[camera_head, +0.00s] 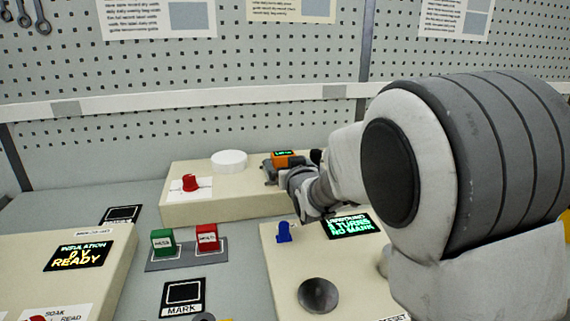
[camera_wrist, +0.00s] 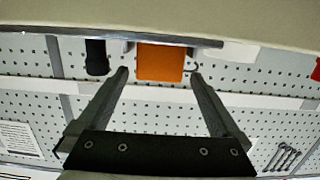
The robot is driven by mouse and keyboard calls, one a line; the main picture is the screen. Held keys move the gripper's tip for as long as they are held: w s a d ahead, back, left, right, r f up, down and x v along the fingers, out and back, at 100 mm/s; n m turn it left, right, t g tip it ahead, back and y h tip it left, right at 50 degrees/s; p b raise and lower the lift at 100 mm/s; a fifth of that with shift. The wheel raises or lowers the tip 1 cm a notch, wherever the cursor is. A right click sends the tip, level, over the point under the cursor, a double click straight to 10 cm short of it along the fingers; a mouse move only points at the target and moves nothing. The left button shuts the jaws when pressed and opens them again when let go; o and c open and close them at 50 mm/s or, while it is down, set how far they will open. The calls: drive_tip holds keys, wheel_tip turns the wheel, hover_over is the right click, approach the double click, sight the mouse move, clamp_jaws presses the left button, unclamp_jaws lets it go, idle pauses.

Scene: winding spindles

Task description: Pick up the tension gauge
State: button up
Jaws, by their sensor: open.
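The tension gauge seems to be the small orange box with a green display (camera_head: 284,158), at the far edge of the back beige console. In the wrist view its orange face (camera_wrist: 160,62) shows between and just beyond my fingertips. My gripper (camera_wrist: 160,76) is open, one finger on each side of the orange face, with nothing held. In the head view my gripper (camera_head: 272,172) is at the gauge, and my arm hides part of that area. I cannot tell whether the fingers touch it.
The back console (camera_head: 225,207) carries a white round disc (camera_head: 229,161) and a red knob (camera_head: 190,183). A dark cylinder (camera_wrist: 97,57) is beside the gauge. Green (camera_head: 163,240) and red (camera_head: 207,237) switches, a front console with a blue knob (camera_head: 284,232) and an insulation display (camera_head: 76,256) stand nearer. Pegboard is behind.

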sight(285, 159)
drive_tip(key=shift+b+x, duration=0.35)
drive_tip(key=shift+x, duration=1.95)
drive_tip(key=shift+r, duration=0.1)
drive_tip(key=c, duration=1.3)
clamp_jaws()
drive_tip(key=shift+r, duration=0.1)
